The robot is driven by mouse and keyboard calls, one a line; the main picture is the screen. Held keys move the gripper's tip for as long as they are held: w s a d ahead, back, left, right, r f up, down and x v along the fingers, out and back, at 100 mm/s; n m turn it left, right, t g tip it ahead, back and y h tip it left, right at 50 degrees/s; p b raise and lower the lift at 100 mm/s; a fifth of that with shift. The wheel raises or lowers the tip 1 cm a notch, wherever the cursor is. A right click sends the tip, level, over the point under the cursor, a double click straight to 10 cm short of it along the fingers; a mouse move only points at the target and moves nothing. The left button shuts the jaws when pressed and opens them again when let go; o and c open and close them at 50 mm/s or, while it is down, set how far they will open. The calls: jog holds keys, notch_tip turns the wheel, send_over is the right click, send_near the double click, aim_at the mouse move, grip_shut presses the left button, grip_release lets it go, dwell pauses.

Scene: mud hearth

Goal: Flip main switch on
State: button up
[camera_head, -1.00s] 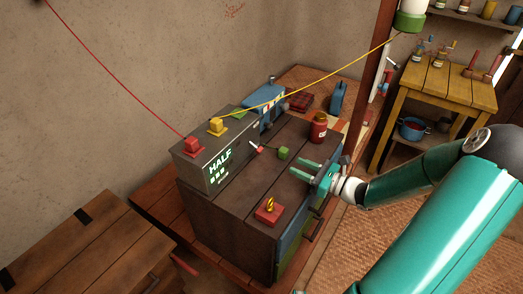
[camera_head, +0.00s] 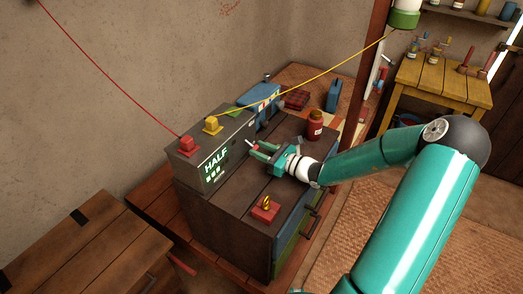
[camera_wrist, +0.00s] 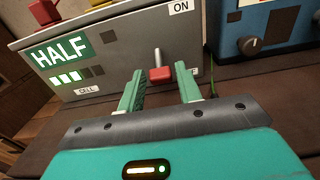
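The main switch is a metal lever with a red tip (camera_wrist: 160,74) on the front face of a grey box (camera_wrist: 120,55). The lever sticks out and down, below an "ON" label (camera_wrist: 181,6). The box also shows a green "HALF" display (camera_wrist: 60,51) with several lit bars. In the head view the lever (camera_head: 251,143) is small beside my gripper (camera_head: 255,151). My gripper (camera_wrist: 160,78) is open, with one finger on each side of the red tip in the wrist view. I cannot tell whether a finger touches it.
The grey box stands on a dark wooden cabinet (camera_head: 225,210). A red block with a yellow ring (camera_head: 265,209) and a red jar (camera_head: 315,125) stand on the cabinet top. A blue box (camera_head: 262,95) is beyond the grey box. Red (camera_head: 110,82) and yellow (camera_head: 320,70) wires run above.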

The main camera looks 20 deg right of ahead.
aim_at(249, 143)
jog(key=c, duration=0.7)
jog(key=shift+r, duration=0.15)
notch_tip(249, 143, up, 2)
jog(key=g+h, duration=0.2)
jog(key=g, duration=0.1)
jog(key=shift+a+r+g, duration=0.1)
jog(key=shift+r+g, duration=0.05)
jog(key=shift+g, duration=0.25)
jog(key=shift+w+a+r+g+h, duration=0.1)
jog(key=shift+r+g+h, duration=0.3)
jog(key=shift+g, duration=0.1)
jog(key=shift+w+a+r+g+h, duration=0.1)
jog(key=shift+r+g+h, duration=0.15)
jog(key=shift+g+h, duration=0.2)
jog(key=shift+w+a+r+g+h, duration=0.15)
jog(key=shift+r+g+h, duration=0.25)
jog(key=shift+g, duration=0.3)
jog(key=shift+w+d+r+g+h, duration=0.15)
jog(key=shift+r+g+h, duration=0.15)
jog(key=shift+g+h, duration=0.25)
jog(key=shift+a, duration=0.1)
jog(key=o, duration=0.7)
